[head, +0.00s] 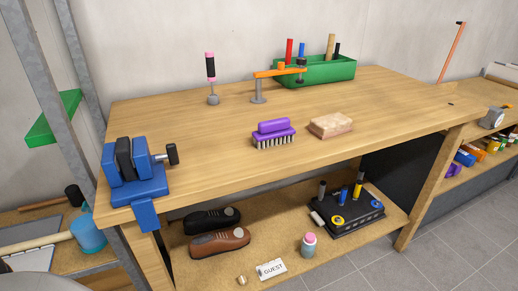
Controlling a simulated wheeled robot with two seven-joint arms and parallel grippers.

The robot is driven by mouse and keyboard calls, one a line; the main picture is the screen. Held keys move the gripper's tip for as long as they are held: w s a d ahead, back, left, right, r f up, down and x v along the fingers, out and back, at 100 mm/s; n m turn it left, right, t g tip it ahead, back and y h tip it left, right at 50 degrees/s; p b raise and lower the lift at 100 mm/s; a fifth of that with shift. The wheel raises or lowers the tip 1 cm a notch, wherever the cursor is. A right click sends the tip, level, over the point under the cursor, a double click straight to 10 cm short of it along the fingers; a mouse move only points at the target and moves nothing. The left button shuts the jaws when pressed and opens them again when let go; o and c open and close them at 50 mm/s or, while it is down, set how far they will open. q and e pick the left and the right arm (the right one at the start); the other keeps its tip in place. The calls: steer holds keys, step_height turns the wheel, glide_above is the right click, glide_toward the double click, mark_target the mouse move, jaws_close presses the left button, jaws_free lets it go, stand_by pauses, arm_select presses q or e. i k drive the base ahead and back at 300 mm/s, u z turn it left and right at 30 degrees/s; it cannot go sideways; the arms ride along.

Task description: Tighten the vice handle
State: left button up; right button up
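A blue vice (138,190) is mounted at the left front corner of the wooden workbench (210,184). A dark block (124,158) sits between its blue jaws. The vice handle (172,154) is a black bar on a grey screw, sticking out to the right of the jaws and standing roughly upright. Whether the jaws press on the dark block cannot be told from here. Neither of my grippers shows in the head view.
On the bench are a purple brush (273,134), a tan block (330,125), an orange clamp (278,73), a pink-and-black tool (211,75) and a green tool box (325,70). The lower shelf holds shoes (219,242) and a black tray (347,211). A metal rack stands left. Bench space right of the handle is clear.

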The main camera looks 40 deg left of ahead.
mark_target(173, 154)
steer(key=z, duration=0.15)
steer(key=i, duration=0.9)
steer(key=u, duration=2.85)
steer(key=k, duration=0.65)
steer(key=u, duration=0.1)
